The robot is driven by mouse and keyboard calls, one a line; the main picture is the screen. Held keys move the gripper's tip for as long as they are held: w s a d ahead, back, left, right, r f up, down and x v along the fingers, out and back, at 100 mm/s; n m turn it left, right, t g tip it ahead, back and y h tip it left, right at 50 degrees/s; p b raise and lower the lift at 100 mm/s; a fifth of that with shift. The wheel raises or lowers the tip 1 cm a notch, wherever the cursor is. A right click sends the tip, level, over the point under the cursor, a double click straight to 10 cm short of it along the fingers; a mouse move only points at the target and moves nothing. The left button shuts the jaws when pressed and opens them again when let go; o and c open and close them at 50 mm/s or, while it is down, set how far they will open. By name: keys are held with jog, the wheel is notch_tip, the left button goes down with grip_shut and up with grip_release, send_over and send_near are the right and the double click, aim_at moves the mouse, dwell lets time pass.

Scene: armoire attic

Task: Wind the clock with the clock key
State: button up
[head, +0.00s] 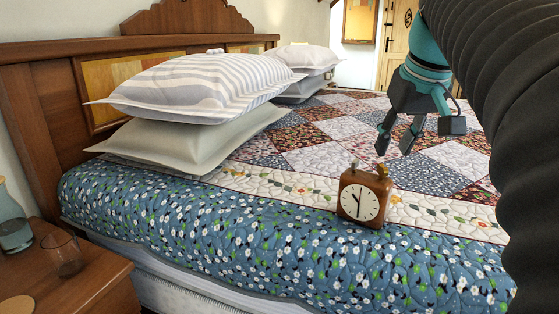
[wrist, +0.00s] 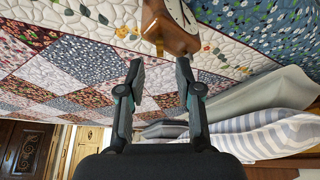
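A wooden clock (head: 362,197) with a white dial stands upright on the blue floral part of the bedcover. Its dial faces the head camera. A small brass-coloured piece (head: 383,171) shows at its top right; I cannot tell whether this is the clock key. In the wrist view the clock (wrist: 172,28) appears upside down at the top, beyond the fingertips. My gripper (head: 395,150) is above and behind the clock, pointing down. Its fingers (wrist: 160,70) are apart, with nothing held between them. The clock's back is hidden in the head view.
Striped and plain pillows (head: 195,85) are stacked by the wooden headboard (head: 40,110). A small pale object (head: 215,51) lies on the top pillow. A nightstand (head: 85,275) with a glass (head: 62,253) stands at lower left. The quilt (head: 325,160) around the clock is clear.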

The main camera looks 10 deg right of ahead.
aim_at(383, 168)
jog(key=b+x, duration=0.1)
jog(key=x, duration=0.4)
jog(key=shift+w+f, duration=0.1)
jog(key=shift+f, duration=0.2)
grip_shut()
